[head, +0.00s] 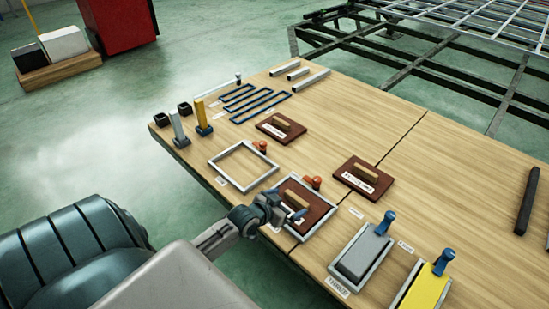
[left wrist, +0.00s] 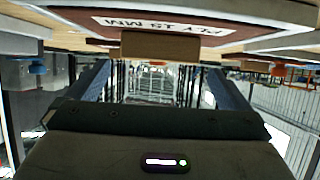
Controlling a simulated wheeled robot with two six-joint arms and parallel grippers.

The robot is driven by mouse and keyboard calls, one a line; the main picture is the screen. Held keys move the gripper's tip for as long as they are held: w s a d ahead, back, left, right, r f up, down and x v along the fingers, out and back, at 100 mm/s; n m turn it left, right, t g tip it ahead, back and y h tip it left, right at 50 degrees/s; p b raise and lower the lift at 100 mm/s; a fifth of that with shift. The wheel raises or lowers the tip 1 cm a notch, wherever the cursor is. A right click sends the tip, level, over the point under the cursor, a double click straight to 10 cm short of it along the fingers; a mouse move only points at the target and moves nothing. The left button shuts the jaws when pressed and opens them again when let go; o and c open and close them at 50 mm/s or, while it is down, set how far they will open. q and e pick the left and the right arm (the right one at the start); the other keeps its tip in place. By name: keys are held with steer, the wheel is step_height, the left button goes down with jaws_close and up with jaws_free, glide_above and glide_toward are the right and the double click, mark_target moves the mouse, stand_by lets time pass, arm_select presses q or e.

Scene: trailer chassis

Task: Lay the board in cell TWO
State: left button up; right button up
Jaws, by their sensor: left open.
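A red-brown board (head: 321,209) labelled PLY 15 MM, with a light wooden grip block, lies in the second pale frame (head: 329,226), right of the empty frame (head: 216,160). I cannot tell whether it sits fully flat. My left gripper (head: 286,212) is over this board and hides part of it and its label. In the left wrist view the board (left wrist: 85,22) appears upside down, and its grip block (left wrist: 160,46) lies between the two open fingers (left wrist: 162,80), with gaps at both sides. My right gripper is out of view.
Two similar boards lie loose, one behind (head: 270,131) and one to the right (head: 345,179). An orange-red knob (head: 312,182) stands at the frame's far edge. Framed grey (head: 362,258) and yellow (head: 425,291) pieces with blue handles lie nearer. The table's right side is mostly clear.

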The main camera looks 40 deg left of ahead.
arm_select(q)
steer(key=p+v, duration=0.1)
steer(key=v, duration=0.3)
steer(key=shift+s+a+r, duration=0.1)
steer(key=shift+s+r, duration=0.05)
steer(key=shift+s, duration=0.05)
steer(key=shift+s+r+p, duration=0.3)
steer(key=shift+s, duration=0.35)
steer(key=s+d+r+g, duration=0.1)
steer(key=s+d+r, duration=0.1)
steer(key=s+d, duration=0.5)
steer(key=s+d+r+g, duration=0.2)
steer(key=s+d+r, duration=0.1)
steer(key=s+d, duration=0.4)
steer(key=s, duration=0.3)
steer(key=shift+s+d+r+n+h, duration=0.2)
steer(key=shift+s+d+n+h, duration=0.1)
steer(key=shift+n+h, duration=0.1)
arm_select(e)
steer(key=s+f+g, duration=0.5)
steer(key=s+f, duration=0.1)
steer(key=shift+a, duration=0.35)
arm_select(q)
steer(key=shift+c, duration=0.2)
